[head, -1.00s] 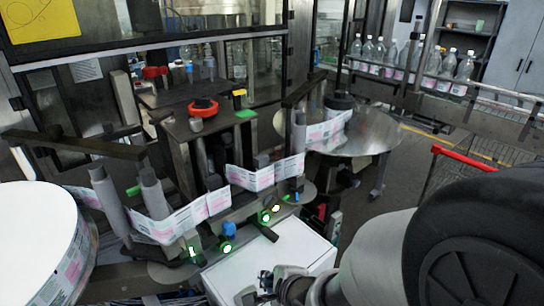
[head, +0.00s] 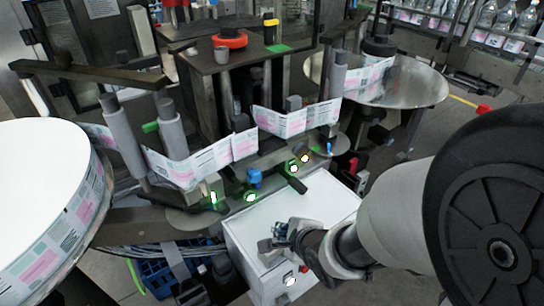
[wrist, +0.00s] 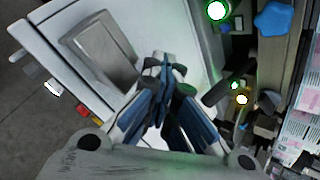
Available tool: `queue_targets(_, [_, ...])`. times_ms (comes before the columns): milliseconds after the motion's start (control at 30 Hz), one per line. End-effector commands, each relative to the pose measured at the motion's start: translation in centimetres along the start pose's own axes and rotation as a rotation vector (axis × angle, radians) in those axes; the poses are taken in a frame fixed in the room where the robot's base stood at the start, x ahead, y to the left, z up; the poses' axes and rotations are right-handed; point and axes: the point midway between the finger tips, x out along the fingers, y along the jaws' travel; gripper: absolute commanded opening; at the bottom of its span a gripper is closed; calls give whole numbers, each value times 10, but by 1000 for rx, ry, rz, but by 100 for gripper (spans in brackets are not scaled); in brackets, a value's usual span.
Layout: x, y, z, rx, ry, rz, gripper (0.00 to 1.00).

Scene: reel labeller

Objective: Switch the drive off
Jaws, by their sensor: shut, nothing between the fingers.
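A white cabinet (head: 310,200) stands below the label path in the head view. Its front carries a small red button (head: 303,268) and a lit white button (head: 290,280). My gripper (head: 274,240) is shut and empty at the cabinet's near top edge. In the wrist view its fingertips (wrist: 163,68) meet over the white cabinet, beside a raised grey rectangular plate (wrist: 103,48). Also there, a lit white button (wrist: 53,88) and a small red part (wrist: 82,111) sit along the cabinet's side. I cannot tell which control is the drive switch, nor whether my fingers touch anything.
A black bar handle (head: 290,178), a blue knob (head: 254,177) and several green-lit parts lie just behind the cabinet. A large white label reel (head: 40,190) fills the left. A round metal plate (head: 415,85) stands at the back right. Floor is free right of the cabinet.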

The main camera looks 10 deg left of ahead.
Motion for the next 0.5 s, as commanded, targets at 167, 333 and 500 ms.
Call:
queue_targets(167, [11,-7,8,-3,-1,3,0])
queue_targets(333, [30,-20,21,-3,-2,0,0])
queue_targets(500, [45,-32,33,-2,-1,1,0])
